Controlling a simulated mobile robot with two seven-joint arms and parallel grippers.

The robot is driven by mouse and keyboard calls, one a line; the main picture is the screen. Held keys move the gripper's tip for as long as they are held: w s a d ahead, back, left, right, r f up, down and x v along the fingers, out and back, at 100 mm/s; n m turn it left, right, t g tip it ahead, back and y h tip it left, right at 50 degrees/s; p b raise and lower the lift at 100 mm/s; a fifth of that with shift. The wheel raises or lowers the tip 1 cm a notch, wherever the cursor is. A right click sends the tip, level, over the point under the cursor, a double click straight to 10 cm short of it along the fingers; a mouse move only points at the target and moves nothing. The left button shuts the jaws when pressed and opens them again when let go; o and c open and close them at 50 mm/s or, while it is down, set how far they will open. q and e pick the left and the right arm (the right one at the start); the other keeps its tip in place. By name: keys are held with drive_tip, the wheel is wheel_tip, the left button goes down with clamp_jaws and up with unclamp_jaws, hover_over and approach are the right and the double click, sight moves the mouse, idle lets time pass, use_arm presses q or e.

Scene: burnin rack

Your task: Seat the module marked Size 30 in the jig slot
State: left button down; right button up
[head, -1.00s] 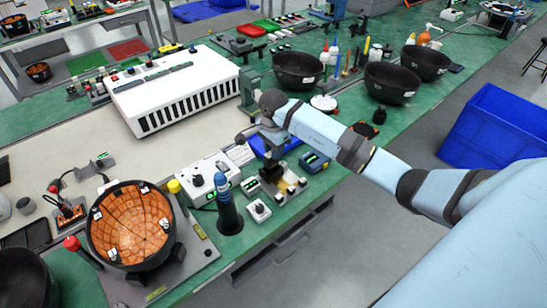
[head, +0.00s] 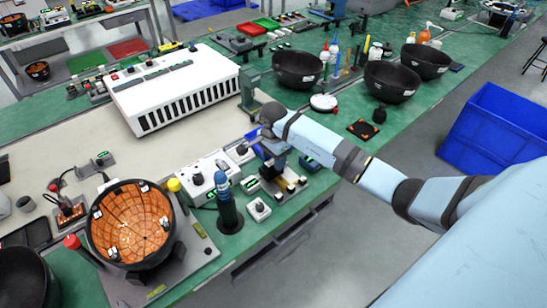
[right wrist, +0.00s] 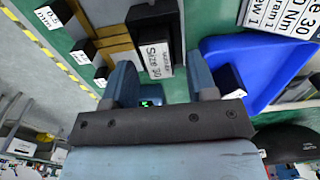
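The module marked Size 30 (right wrist: 160,62) shows in the right wrist view as a black block with a white label. It stands just beyond my right gripper's fingertips, beside brass-coloured bars (right wrist: 112,28). I cannot tell whether it sits in a slot. My right gripper (right wrist: 162,75) is open, with one finger on each side of the label's line and no visible grip on anything. In the head view, my right gripper (head: 262,145) is low over the bench beside the jig with brass parts (head: 289,184), partly hiding it. My left gripper is not in view.
A blue tray (right wrist: 235,60) lies right of the module, with a printed card (right wrist: 286,25) beyond it. Small black labelled blocks (right wrist: 83,50) stand to the left. A blue-topped driver in a black holder (head: 228,205) and a white control box (head: 200,180) stand close by.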

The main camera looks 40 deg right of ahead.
drive_tip(key=shift+r, duration=0.1)
drive_tip(key=shift+r, duration=0.25)
wheel_tip(320, 180, up, 12)
drive_tip(key=b, duration=0.1)
drive_tip(key=shift+f, duration=0.15)
idle(0.4)
